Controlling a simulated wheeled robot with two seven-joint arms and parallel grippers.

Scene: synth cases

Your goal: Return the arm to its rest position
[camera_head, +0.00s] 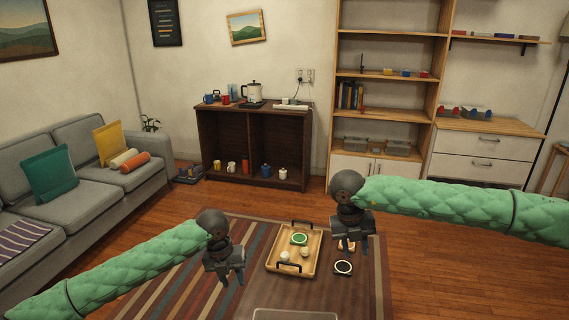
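My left arm comes in from the left in a green padded sleeve. Its gripper (233,281) points down over the striped rug, left of the wooden tray, with its fingers apart and nothing visible between them. My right arm comes in from the right in the same kind of sleeve.
The wooden tray (272,266) has dark handles and holds a green round item (300,239) and small pale items. It lies on the striped rug (200,290). A grey sofa (70,220) is left; a dark cabinet (256,112), shelves and drawers (487,153) stand behind. Wooden floor is clear at right.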

